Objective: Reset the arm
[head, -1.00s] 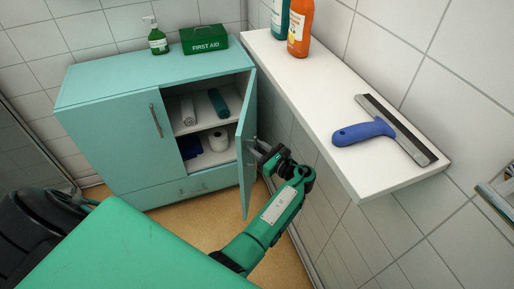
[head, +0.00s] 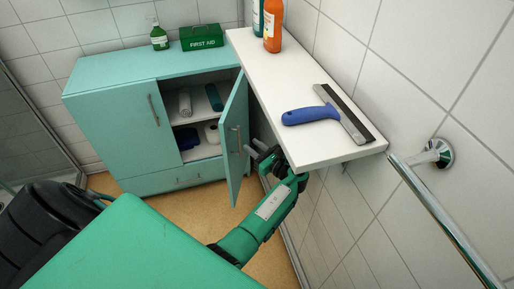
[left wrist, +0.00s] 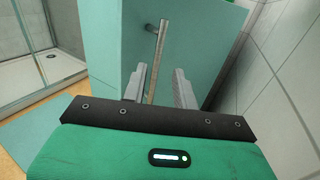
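My left gripper (head: 250,147) is open and empty at the open right door (head: 236,143) of the teal cabinet (head: 122,120). Its fingers are close to the door's metal handle (head: 239,140). In the left wrist view, the two grey fingers of the left gripper (left wrist: 159,86) stand apart, and the handle (left wrist: 157,55) shows upright between them in the picture. I cannot tell whether the fingers reach around it. My right gripper is not in view.
A white shelf (head: 290,85) overhangs beside my left arm, with a blue-handled squeegee (head: 312,115) and bottles. A metal rail (head: 440,215) is at right. The cabinet holds rolls and cloths; a first aid box (head: 202,38) and soap bottle (head: 158,38) stand on top.

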